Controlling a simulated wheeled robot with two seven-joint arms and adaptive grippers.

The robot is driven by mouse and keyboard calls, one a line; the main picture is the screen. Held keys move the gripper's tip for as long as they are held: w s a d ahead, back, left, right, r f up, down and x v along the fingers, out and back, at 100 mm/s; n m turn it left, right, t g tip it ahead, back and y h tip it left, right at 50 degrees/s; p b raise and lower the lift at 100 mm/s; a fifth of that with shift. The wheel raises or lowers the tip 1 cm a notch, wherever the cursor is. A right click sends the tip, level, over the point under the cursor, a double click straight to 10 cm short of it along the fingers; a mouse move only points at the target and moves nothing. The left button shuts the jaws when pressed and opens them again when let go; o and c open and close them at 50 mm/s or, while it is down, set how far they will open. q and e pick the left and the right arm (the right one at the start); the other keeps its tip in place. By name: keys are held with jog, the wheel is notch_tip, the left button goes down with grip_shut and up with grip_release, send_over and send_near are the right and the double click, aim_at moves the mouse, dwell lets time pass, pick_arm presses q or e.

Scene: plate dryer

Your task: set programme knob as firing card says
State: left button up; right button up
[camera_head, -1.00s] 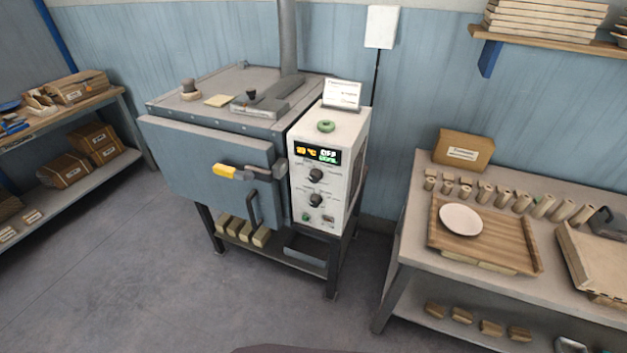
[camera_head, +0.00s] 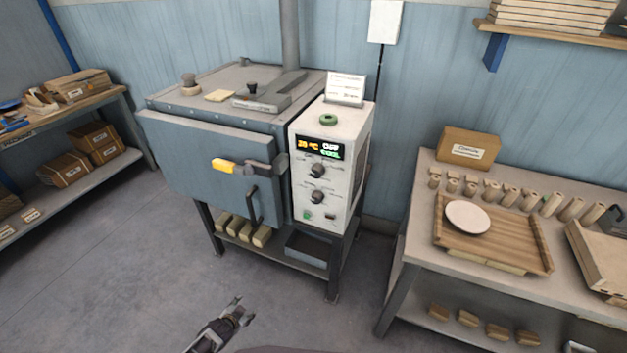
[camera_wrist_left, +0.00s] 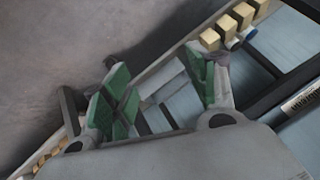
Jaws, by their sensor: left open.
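The control box (camera_head: 327,208) stands upright at the right side of the grey-blue dryer. It carries two dark knobs, an upper knob (camera_head: 317,171) and a lower knob (camera_head: 317,197), below a lit display (camera_head: 320,148). I cannot tell which one is the programme knob. A white card (camera_head: 346,86) stands on top of the box; its text is too small to read. My left gripper (camera_head: 241,311) is open and empty, low in front of the dryer and well apart from the knobs. Its green-padded fingers (camera_wrist_left: 160,97) are spread in the left wrist view. My right gripper is not visible.
The dryer door (camera_head: 205,165) has a yellow-ended handle (camera_head: 228,167) and a dark vertical bar. At right, a bench (camera_head: 408,215) holds a wooden tray (camera_head: 520,239) with a white plate (camera_head: 467,217). A shelf with boxes stands at left. The floor in front is clear.

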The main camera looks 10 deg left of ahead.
pick_arm(q)
jog(key=w+d+r+m+t+h, duration=0.1)
jog(key=w+d+r, duration=0.25)
jog(key=r, duration=0.35)
jog(key=w+d+r+m+t, duration=0.1)
jog(key=w+d+r+t, duration=0.1)
jog(key=w+d+r, duration=0.3)
jog(key=w+d+r+t+h, duration=0.1)
jog(key=w+r, duration=0.2)
jog(key=r, duration=0.5)
jog(key=d+r+n+t+h, duration=0.1)
jog(key=d+r, duration=0.2)
jog(key=r, duration=0.6)
jog(key=d+r+n+t+h, duration=0.1)
jog(key=d+r, duration=0.3)
jog(key=r, duration=0.6)
jog(key=d+r+n+t+h, duration=0.1)
jog(key=d+r+n+t, duration=0.2)
jog(key=r, duration=0.6)
jog(key=shift+s+d+r+b, duration=0.25)
jog(key=shift+d+b, duration=0.2)
jog(key=shift+d, duration=0.25)
jog(key=shift+w, duration=0.25)
